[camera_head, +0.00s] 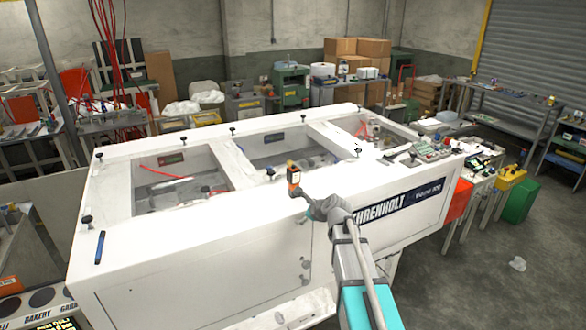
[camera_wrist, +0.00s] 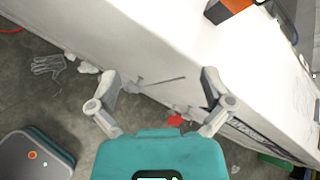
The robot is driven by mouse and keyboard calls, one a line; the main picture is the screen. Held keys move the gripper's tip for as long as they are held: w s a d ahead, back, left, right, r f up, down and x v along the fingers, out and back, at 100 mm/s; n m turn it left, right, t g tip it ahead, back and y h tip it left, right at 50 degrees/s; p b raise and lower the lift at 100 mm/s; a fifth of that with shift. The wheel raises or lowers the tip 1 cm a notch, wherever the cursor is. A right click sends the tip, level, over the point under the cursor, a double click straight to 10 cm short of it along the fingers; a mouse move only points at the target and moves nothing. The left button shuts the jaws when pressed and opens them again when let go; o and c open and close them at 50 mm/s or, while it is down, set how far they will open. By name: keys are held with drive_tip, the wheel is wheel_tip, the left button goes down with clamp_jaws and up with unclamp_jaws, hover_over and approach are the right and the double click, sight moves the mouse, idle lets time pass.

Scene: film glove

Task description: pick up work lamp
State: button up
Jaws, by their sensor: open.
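A small upright orange and black item, which looks like the work lamp (camera_head: 293,174), stands on the white machine's top near its front edge. In the wrist view the orange and black lamp (camera_wrist: 236,7) is cut off by the top edge, right of centre. My gripper (camera_head: 306,199) is just right of and below the lamp in the head view. Its tip overlaps the area by the lamp's base, and contact cannot be told. In the wrist view my gripper (camera_wrist: 160,82) is open, with nothing between its fingers and the lamp beyond the right finger.
The large white machine (camera_head: 150,262) has open bays and several black knobs on its top. A dark blue bar (camera_head: 99,247) lies at its left end. A control panel (camera_head: 432,149) sits at the right end. Grey floor (camera_head: 470,270) is mostly clear at right.

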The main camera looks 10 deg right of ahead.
sight(296, 174)
drive_tip(key=w+d+r+m+t+p, duration=0.3)
drive_tip(key=w+r+m, duration=0.3)
drive_tip(key=r+m, duration=0.2)
drive_tip(key=shift+d+r+h+p, duration=0.3)
drive_tip(key=shift+d+r+p, duration=0.1)
drive_tip(key=shift+r+p, duration=0.3)
drive_tip(key=shift+w, duration=0.1)
drive_tip(key=b+x, duration=0.3)
drive_tip(key=x, duration=0.4)
drive_tip(key=shift+f, duration=0.15)
drive_tip(key=shift+w+a+f, duration=0.2)
drive_tip(key=shift+w+a, duration=0.05)
drive_tip(key=shift+w, duration=0.4)
drive_tip(key=shift+b+x, duration=1.15)
drive_tip(key=shift+x, duration=1.45)
drive_tip(key=shift+d, duration=0.1)
